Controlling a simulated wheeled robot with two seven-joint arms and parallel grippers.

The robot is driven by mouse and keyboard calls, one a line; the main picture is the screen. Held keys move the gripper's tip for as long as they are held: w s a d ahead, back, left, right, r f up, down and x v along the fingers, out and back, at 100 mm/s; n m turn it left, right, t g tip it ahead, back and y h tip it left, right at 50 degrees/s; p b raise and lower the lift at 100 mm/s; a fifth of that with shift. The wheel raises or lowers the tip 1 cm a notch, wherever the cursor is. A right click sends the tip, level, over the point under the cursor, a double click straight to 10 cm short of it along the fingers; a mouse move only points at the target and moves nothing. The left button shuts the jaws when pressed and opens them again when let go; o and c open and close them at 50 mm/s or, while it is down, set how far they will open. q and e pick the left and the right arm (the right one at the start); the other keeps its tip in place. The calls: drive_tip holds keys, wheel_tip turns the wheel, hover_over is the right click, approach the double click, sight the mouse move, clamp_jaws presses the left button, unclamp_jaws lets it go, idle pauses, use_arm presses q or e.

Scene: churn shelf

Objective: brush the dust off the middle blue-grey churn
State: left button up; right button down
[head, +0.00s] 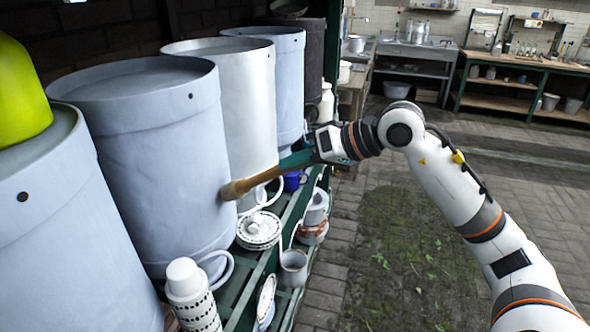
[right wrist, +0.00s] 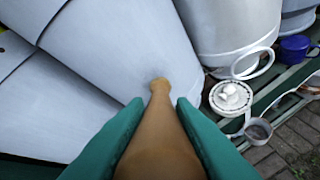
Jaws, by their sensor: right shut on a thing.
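The middle blue-grey churn (head: 150,165) stands on the shelf between another blue-grey churn (head: 60,235) and a paler white-grey churn (head: 243,100). My right gripper (head: 283,168) is shut on a tan brush (head: 248,183), whose rounded end is at the lower right side of the middle churn and seems to touch it. In the right wrist view the brush (right wrist: 160,135) points away between the green fingers, its end against the churn wall (right wrist: 125,55). A faint darker smudge shows around that end; I cannot tell if it is dust or shadow. My left gripper is out of view.
A yellow-green object (head: 20,90) sits on the nearest churn. A further blue-grey churn (head: 288,75) stands behind. Patterned white crockery (head: 258,230), a blue mug (head: 293,181) and a grey mug (head: 294,268) crowd the shelf below the brush. The paved floor at right is open.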

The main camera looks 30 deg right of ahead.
drive_tip(key=shift+a+b, duration=0.1)
drive_tip(key=shift+b, duration=0.35)
drive_tip(key=shift+s+a+b, duration=0.45)
drive_tip(key=shift+s+a, duration=0.2)
drive_tip(key=shift+a, duration=0.1)
drive_tip(key=shift+s+a, duration=0.6)
drive_tip(key=shift+a, duration=0.15)
drive_tip(key=s+d+b, duration=0.4)
drive_tip(key=b, duration=0.3)
drive_tip(key=shift+s, duration=0.3)
